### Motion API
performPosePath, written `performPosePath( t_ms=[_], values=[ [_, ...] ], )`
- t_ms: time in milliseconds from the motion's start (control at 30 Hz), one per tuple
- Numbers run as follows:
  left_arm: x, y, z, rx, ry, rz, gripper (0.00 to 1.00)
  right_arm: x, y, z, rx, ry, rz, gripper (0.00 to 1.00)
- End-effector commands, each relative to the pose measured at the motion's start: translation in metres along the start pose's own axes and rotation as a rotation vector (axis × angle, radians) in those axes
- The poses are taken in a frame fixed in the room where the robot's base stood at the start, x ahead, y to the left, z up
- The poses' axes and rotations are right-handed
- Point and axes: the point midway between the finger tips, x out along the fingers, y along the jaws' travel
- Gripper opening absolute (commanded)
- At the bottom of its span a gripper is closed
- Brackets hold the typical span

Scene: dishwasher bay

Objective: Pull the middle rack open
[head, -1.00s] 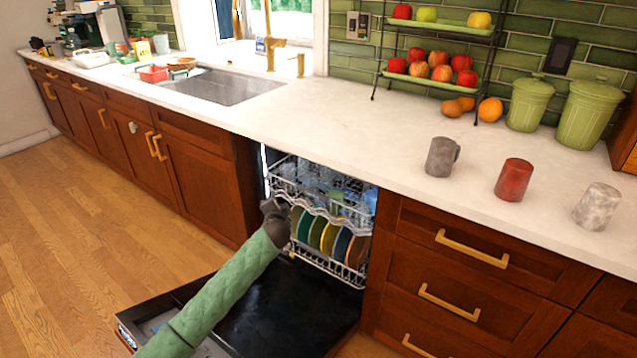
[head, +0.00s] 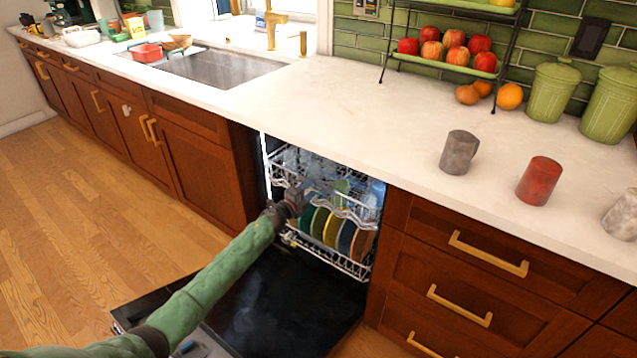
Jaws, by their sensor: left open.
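The dishwasher stands open under the counter, its black door (head: 290,305) folded down. The middle rack (head: 352,215), a white wire rack with a wavy front edge, holds glasses and other dishes inside the bay. Below it the lower rack (head: 345,262) holds several coloured plates (head: 332,230). My left gripper (head: 312,190) is open at the left part of the middle rack's front edge. Whether its fingers touch or straddle the wire cannot be told. My right gripper is not in view.
Wooden drawers (head: 480,285) with brass handles stand right of the bay, and a cabinet (head: 195,165) stands left. The wooden floor (head: 70,230) at left is clear.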

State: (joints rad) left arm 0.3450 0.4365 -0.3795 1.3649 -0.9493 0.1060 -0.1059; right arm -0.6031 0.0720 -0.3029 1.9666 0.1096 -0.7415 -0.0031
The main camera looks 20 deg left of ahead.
Motion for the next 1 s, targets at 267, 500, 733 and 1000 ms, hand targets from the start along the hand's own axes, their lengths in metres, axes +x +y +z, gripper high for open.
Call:
performPosePath(
  t_ms=[267, 500, 733, 1000],
  values=[
    [0.040, 0.000, 0.000, -0.002, -0.002, -0.001, 0.44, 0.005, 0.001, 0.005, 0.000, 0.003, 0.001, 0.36],
    [0.055, 0.000, 0.000, -0.002, -0.002, 0.000, 0.44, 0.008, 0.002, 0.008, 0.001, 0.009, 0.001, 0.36],
    [0.056, 0.000, 0.000, -0.001, -0.002, 0.000, 0.44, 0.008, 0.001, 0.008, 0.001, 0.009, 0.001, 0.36],
    [0.056, 0.000, 0.000, -0.001, -0.002, 0.000, 0.00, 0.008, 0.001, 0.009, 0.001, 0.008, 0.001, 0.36]
  ],
)
